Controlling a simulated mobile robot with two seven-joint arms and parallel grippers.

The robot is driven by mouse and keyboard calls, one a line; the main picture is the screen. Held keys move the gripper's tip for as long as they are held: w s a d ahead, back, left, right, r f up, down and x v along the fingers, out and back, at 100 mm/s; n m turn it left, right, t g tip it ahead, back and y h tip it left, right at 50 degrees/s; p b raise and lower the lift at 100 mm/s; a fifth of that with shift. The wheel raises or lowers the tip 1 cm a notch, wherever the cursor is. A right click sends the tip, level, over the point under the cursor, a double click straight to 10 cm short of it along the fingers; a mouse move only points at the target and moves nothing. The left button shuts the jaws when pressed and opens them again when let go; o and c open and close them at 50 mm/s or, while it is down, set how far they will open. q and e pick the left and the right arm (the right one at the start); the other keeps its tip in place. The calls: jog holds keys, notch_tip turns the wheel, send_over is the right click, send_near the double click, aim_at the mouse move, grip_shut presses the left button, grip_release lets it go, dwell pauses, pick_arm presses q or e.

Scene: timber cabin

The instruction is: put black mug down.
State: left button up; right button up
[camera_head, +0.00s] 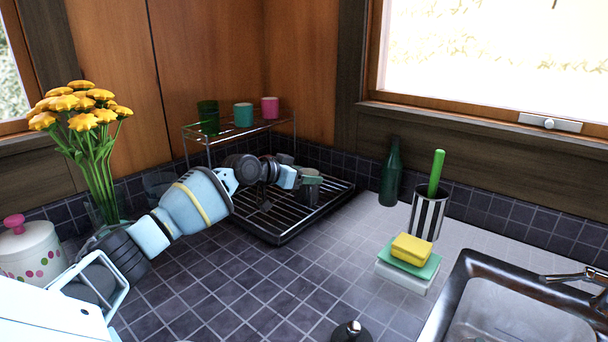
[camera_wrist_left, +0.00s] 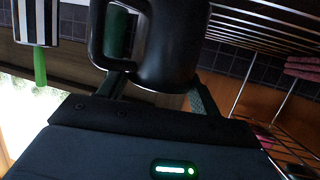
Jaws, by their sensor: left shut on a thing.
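The black mug (camera_wrist_left: 155,45) is held in my left gripper (camera_wrist_left: 158,92), with a finger on either side of it. Its handle is toward the left of the left wrist view. In the head view my left gripper (camera_head: 300,178) reaches over the black wire dish rack (camera_head: 268,222) on the tiled counter, near its far right part. The mug is small and partly hidden by the gripper there, and I cannot tell whether it touches the rack. My right gripper is not in view.
A wire shelf (camera_head: 240,130) with several cups stands behind the rack. A green bottle (camera_head: 391,172), a striped holder (camera_head: 428,216) and stacked sponges (camera_head: 408,262) stand right of it, before the sink (camera_head: 515,310). Yellow flowers (camera_head: 85,115) stand left.

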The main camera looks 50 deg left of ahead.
pick_arm(q)
jog(key=shift+f, duration=0.1)
jog(key=o, duration=1.3)
jog(key=shift+f, duration=0.1)
jog(key=shift+b+v, duration=0.35)
jog(key=shift+v, duration=3.55)
